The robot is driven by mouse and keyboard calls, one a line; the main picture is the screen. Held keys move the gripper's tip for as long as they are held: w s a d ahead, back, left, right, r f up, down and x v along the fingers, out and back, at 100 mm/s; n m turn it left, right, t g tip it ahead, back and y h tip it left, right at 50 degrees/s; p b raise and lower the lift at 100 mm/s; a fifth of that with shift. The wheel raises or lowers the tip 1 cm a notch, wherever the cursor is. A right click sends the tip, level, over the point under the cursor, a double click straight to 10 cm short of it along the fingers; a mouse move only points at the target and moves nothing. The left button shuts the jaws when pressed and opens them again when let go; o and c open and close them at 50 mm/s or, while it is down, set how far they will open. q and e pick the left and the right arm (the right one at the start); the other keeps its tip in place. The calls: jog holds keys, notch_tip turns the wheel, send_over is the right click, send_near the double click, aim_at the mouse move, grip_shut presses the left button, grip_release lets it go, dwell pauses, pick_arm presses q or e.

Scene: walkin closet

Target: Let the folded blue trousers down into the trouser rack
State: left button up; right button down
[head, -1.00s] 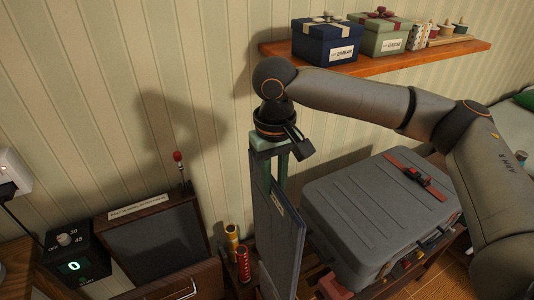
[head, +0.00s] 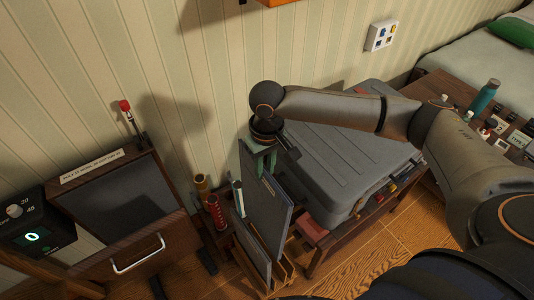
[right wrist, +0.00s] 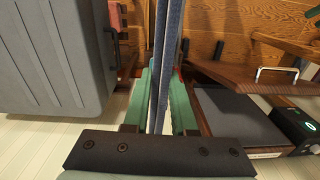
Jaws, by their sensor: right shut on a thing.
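The folded blue trousers (head: 269,212) hang as a flat grey-blue panel below my right gripper (head: 262,163). The right gripper is shut on their upper edge. In the right wrist view its green fingers (right wrist: 165,100) stand on both sides of the trousers (right wrist: 163,50). The low wooden trouser rack (head: 284,272) shows around the lower part of the trousers, beside another grey-blue panel (head: 250,250). I cannot tell how deep the lower end sits or whether it touches the rack. My left gripper is not in view.
A grey suitcase (head: 350,155) on a wooden bench stands close to the right. Red and yellow tubes (head: 215,212) stand to the left. Further left are a wooden unit with a white handle (head: 138,254) and a black box with a green display (head: 33,237).

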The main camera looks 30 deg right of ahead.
pick_arm(q)
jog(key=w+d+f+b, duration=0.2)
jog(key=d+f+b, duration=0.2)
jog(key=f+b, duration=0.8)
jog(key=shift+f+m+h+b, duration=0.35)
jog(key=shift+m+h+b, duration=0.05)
jog(key=shift+b, duration=1.75)
pick_arm(e)
notch_tip(320, 180, down, 30)
jog(key=d, duration=0.2)
jog(key=shift+d, duration=0.3)
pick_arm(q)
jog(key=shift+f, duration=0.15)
pick_arm(e)
jog(key=c, duration=0.6)
grip_release()
jog(key=shift+s, duration=0.1)
jog(key=shift+c, duration=0.2)
